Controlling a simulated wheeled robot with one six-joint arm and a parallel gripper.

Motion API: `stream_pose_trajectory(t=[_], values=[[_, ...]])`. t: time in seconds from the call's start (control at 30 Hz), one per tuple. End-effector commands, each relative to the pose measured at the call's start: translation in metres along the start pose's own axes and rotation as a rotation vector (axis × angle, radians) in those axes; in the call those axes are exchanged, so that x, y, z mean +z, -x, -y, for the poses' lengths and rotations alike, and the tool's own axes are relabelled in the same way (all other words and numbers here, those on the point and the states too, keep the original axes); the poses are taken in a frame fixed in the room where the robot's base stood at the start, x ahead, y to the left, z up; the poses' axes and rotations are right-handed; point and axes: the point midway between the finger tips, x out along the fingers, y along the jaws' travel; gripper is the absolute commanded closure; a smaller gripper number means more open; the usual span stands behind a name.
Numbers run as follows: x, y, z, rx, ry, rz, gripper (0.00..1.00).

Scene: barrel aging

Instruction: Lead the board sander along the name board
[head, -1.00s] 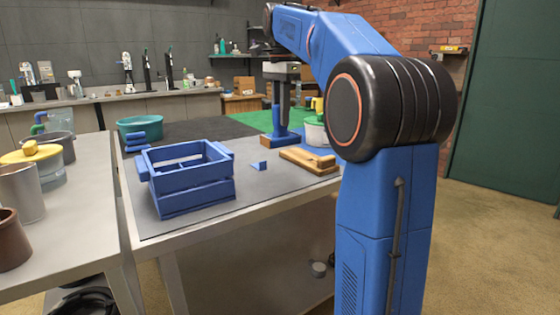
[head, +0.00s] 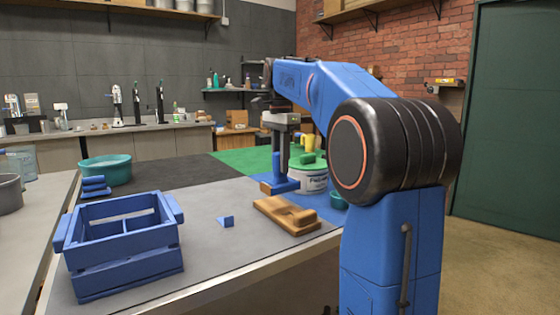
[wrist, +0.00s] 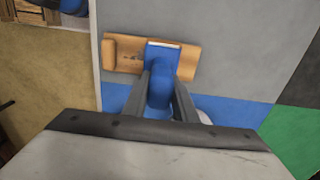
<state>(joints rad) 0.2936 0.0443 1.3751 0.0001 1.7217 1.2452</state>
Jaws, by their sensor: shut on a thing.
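My gripper (wrist: 167,85) is shut on the blue board sander (wrist: 160,70), seen at the centre of the wrist view. In the head view the sander (head: 286,186) hangs upright under my gripper (head: 281,150), at the far side of the wooden name board (head: 272,211). The name board lies on the worktable with a raised wooden piece at its near end. In the wrist view the sander covers the middle of the name board (wrist: 125,60), and wood shows on both sides. Dark marks on the board are too small to read. I cannot tell whether the sander touches it.
A blue slatted crate (head: 125,262) stands at the table's left front. A small blue wedge (head: 226,221) lies between crate and board. A white tub (head: 313,181) stands close behind the sander. A teal basin (head: 106,171) is at the back left.

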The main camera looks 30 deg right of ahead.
Motion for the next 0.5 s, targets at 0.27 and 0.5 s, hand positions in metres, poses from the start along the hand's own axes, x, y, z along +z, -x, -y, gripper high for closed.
stream_pose_trajectory(t=[0.27,0.5], values=[[0.000,-0.004,0.000,0.000,0.000,0.000,1.00],[0.000,-0.032,0.000,0.002,0.000,0.001,1.00]])
